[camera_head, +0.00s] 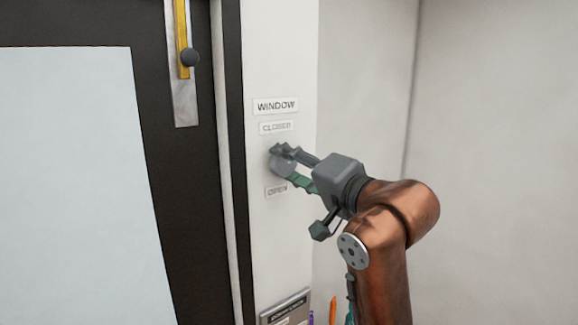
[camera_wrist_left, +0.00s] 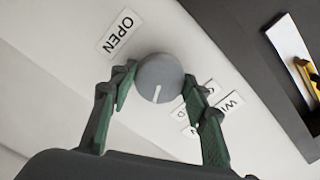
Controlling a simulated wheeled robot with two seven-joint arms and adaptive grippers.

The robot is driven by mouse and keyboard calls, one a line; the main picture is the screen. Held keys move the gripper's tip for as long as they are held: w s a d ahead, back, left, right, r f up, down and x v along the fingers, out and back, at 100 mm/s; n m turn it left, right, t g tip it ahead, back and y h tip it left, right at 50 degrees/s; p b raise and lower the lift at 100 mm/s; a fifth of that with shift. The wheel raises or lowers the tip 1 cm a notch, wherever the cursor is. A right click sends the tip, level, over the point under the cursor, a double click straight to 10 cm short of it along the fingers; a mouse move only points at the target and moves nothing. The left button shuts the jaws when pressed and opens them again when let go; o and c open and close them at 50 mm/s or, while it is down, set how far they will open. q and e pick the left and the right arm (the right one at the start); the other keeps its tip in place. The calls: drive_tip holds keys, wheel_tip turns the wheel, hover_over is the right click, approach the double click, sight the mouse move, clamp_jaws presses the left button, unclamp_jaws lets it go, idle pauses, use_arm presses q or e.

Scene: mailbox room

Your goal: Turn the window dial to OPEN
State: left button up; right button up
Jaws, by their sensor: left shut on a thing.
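The grey round window dial (camera_head: 283,163) sits on the white post, between a CLOSED label (camera_head: 277,127) above and an OPEN label (camera_head: 276,191) below. My left gripper (camera_head: 286,166) is shut on the dial, with one green-padded finger on each side. In the left wrist view the dial (camera_wrist_left: 160,76) shows a white pointer line toward the picture's bottom. The line points between the labels, somewhat nearer CLOSED than the OPEN label (camera_wrist_left: 119,32). A finger partly covers the CLOSED label there. My right gripper is not in view.
A WINDOW sign (camera_head: 276,105) is above the labels. Left of the post is a dark panel (camera_head: 150,100) with a yellow slide and dark knob (camera_head: 190,57). A grey plate with writing (camera_head: 286,307) is low on the post. Plain wall lies to the right.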

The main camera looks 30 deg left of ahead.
use_arm(q)
drive_tip(key=m, duration=0.6)
drive_tip(key=shift+m, duration=0.3)
drive_tip(key=m, duration=0.5)
drive_tip(key=shift+p, duration=0.3)
drive_tip(key=m, duration=0.5)
drive_tip(key=shift+m+p, duration=0.3)
drive_tip(key=shift+m, duration=0.1)
drive_tip(key=m, duration=0.5)
drive_tip(key=shift+p, duration=0.4)
drive_tip(key=shift+m, duration=0.3)
drive_tip(key=o, duration=1.1)
drive_tip(key=shift+c, duration=0.2)
drive_tip(key=shift+o, duration=0.5)
